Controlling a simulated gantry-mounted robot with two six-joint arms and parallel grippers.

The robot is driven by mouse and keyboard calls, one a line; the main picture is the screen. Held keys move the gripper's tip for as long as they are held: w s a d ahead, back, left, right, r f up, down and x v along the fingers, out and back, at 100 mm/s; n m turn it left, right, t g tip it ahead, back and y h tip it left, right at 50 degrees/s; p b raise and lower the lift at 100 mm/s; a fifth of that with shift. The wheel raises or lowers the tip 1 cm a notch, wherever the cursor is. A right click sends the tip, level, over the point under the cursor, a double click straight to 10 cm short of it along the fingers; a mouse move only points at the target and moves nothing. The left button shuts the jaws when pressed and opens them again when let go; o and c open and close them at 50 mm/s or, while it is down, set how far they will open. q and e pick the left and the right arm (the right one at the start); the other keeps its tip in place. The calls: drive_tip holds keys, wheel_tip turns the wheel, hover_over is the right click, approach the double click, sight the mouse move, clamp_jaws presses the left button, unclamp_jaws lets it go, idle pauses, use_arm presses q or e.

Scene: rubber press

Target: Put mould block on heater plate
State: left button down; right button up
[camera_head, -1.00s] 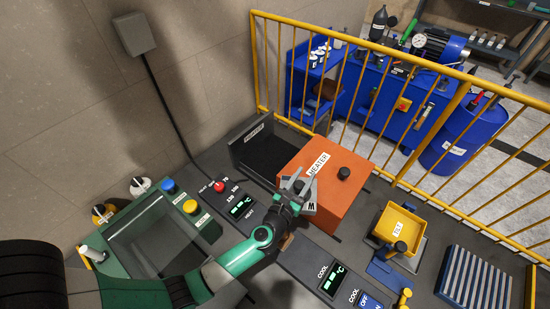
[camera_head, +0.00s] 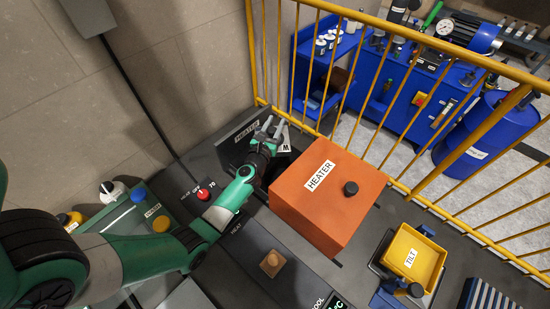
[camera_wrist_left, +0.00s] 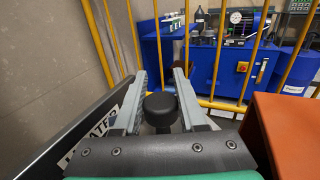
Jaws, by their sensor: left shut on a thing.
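My left gripper (camera_head: 277,128) is shut on the black knob (camera_wrist_left: 160,108) of the grey mould block (camera_head: 285,147); the knob shows between the fingers in the left wrist view. Only a small corner of the block, with part of a letter label, shows in the head view. The gripper and block are over or beside the dark heater plate area, between the upright grey panel labelled HEATER (camera_head: 246,128) and the orange HEATER box (camera_head: 325,215). My arm hides most of the plate, and I cannot tell whether the block touches it. My right gripper is not in view.
The orange box, with a black knob on top, stands close to the right of the gripper. A yellow railing (camera_head: 400,105) runs behind. A yellow TILT tray (camera_head: 413,257) is at the lower right.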

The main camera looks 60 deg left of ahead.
use_arm(q)
drive_tip(key=f+b, duration=0.5)
drive_tip(key=f, duration=0.1)
drive_tip(key=shift+s+d+f+b, duration=0.15)
drive_tip(key=shift+d+b, duration=0.05)
drive_tip(key=shift+b, duration=0.2)
wheel_tip(320, 180, down, 4)
drive_tip(key=b, duration=0.3)
drive_tip(key=shift+b, duration=0.3)
drive_tip(key=shift+r, duration=0.3)
drive_tip(key=shift+f, duration=0.15)
drive_tip(key=shift+c, duration=2.3)
unclamp_jaws()
drive_tip(key=shift+f, duration=0.1)
